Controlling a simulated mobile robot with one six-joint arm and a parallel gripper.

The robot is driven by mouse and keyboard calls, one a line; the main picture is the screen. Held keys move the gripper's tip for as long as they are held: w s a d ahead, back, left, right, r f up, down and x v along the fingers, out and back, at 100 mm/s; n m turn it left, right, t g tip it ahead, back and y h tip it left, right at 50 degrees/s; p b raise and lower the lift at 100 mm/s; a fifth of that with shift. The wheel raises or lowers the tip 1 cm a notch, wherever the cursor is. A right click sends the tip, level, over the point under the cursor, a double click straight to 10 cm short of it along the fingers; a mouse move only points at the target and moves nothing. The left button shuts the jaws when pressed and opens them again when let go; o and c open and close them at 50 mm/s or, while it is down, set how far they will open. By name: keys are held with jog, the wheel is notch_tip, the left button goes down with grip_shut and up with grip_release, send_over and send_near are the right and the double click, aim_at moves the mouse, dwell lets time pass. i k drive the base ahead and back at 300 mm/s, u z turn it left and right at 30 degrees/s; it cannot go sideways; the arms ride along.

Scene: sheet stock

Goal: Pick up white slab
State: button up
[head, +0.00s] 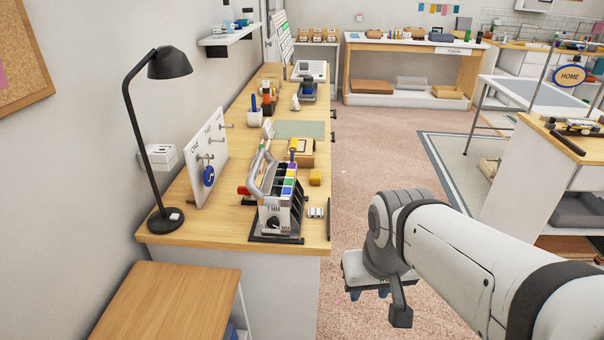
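I cannot make out for certain which thing is the white slab. A small pale, ridged item (316,212) lies on the bench just right of the sheet rack (277,222), which is marked "1 MM" and has coloured tabs along its sloping top. A white upright board (207,160) with hooks and a blue round tag stands behind the rack, to its left. My gripper (369,295) hangs over the floor right of the bench, apart from everything on it. Its two bluish fingertips are apart, with nothing seen between them. My wrist partly covers it.
The wooden bench (240,225) also carries a black lamp (140,100), a yellow block (315,177), a green mat (299,129) and a pen cup (254,115). A lower wooden top (165,300) stands in front. Open floor (370,150) lies between the bench and the right-hand tables.

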aim_at(318, 211)
jog(key=i, duration=0.9)
jog(key=u, duration=0.05)
